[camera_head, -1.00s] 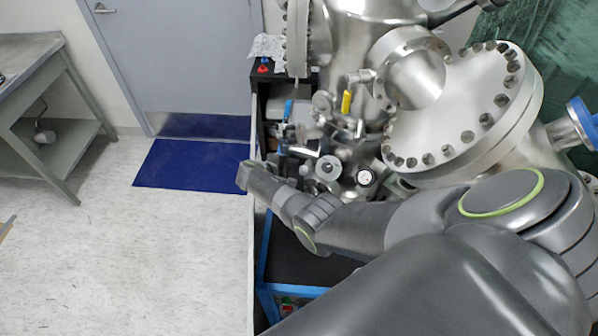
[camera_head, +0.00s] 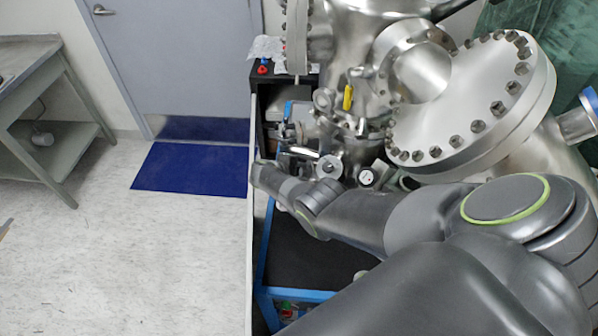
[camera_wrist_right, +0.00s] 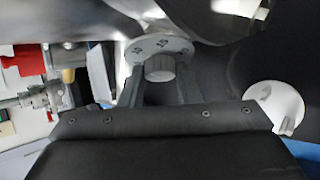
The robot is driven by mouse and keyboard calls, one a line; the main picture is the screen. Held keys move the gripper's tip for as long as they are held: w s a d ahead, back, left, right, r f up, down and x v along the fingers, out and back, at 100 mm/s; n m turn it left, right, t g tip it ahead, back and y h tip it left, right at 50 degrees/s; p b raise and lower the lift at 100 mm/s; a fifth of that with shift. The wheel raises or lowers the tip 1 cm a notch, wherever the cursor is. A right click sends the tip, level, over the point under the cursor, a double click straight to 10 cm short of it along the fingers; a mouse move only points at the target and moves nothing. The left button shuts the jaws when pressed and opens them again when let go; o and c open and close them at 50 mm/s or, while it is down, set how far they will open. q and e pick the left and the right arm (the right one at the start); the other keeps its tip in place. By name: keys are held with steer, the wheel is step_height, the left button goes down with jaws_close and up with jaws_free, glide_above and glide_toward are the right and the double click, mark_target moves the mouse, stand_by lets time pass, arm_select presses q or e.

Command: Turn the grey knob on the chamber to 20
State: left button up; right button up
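The grey knob (camera_wrist_right: 160,69) shows in the right wrist view at the centre of a pale round dial with dark numbers (camera_wrist_right: 160,47). The numbers are too small to read surely. My right gripper (camera_wrist_right: 160,80) has its two fingers on either side of the knob. They look apart, with narrow gaps, and contact cannot be made out. The metal chamber (camera_head: 345,60) stands at the upper right in the head view. There, my right arm reaches leftward in front of it, and the fingers are hidden. My left gripper is not in view.
A white round piece (camera_wrist_right: 277,108) sits right of the knob in the wrist view. A large bolted flange (camera_head: 470,100) is above my right arm, and a small gauge (camera_head: 366,178) is near its wrist. A blue mat (camera_head: 190,169) and clear floor lie left.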

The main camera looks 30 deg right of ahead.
steer(key=c, duration=0.4)
steer(key=shift+s+f+m+b, duration=0.1)
steer(key=shift+f+m+b, duration=0.25)
steer(key=shift+b, duration=0.3)
steer(key=shift+a+f+m+t+h+b, duration=0.15)
steer(key=shift+m+t+h+b, duration=0.45)
steer(key=shift+b, duration=0.5)
steer(key=shift+m+h+b, duration=0.4)
steer(key=shift+m+b, duration=0.05)
steer(key=shift+b, duration=0.2)
steer(key=shift+r, duration=0.3)
steer(key=o, duration=1)
steer(key=shift+c, duration=0.2)
